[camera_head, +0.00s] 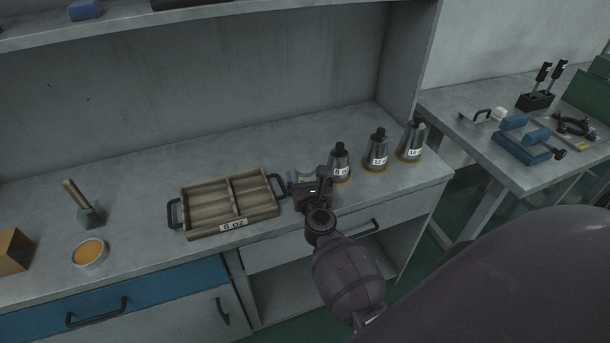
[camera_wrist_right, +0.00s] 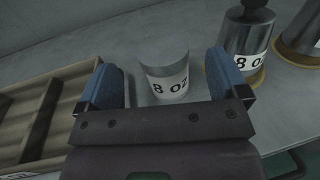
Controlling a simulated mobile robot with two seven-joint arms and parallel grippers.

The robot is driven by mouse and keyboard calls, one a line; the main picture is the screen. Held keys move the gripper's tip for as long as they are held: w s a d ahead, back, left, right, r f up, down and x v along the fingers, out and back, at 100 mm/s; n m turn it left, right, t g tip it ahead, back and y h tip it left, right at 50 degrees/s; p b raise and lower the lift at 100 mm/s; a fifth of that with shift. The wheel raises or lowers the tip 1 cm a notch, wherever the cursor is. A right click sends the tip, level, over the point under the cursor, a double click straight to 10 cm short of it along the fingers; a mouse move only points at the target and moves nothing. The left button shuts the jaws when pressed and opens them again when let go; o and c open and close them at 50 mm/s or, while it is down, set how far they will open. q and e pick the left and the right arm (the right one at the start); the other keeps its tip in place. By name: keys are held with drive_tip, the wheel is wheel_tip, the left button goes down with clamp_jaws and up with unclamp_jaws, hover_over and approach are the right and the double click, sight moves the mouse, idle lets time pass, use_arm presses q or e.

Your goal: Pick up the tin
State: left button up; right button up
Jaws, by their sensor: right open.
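The tin is a light grey cup labelled "8 oz" (camera_wrist_right: 166,80). It stands upright on the bench between the two blue fingers of my right gripper (camera_wrist_right: 165,80) in the right wrist view. The gripper is open, and a gap shows between the tin and each finger. In the head view my right gripper (camera_head: 309,186) is at the bench's front, just right of the tray, and hides most of the tin. My left gripper is not in view.
A wooden tray labelled "8 oz" (camera_head: 228,202) lies left of the gripper. Dark metal forms stand close on the right, the nearest labelled "8 oz" (camera_head: 340,163). A small bowl (camera_head: 90,252) and a brush-like tool (camera_head: 86,207) are at the left. The bench behind is clear.

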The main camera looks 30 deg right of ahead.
sight(305, 165)
drive_tip(key=shift+f+b+x, duration=0.15)
drive_tip(key=shift+b+x, duration=0.05)
drive_tip(key=shift+x, duration=1.1)
drive_tip(key=shift+f+b+x, duration=0.1)
drive_tip(key=shift+b+x, duration=0.05)
drive_tip(key=shift+x, duration=1.2)
drive_tip(key=shift+d, duration=0.1)
drive_tip(key=c, duration=1.1)
drive_tip(key=shift+o, duration=0.2)
drive_tip(key=shift+r, duration=0.1)
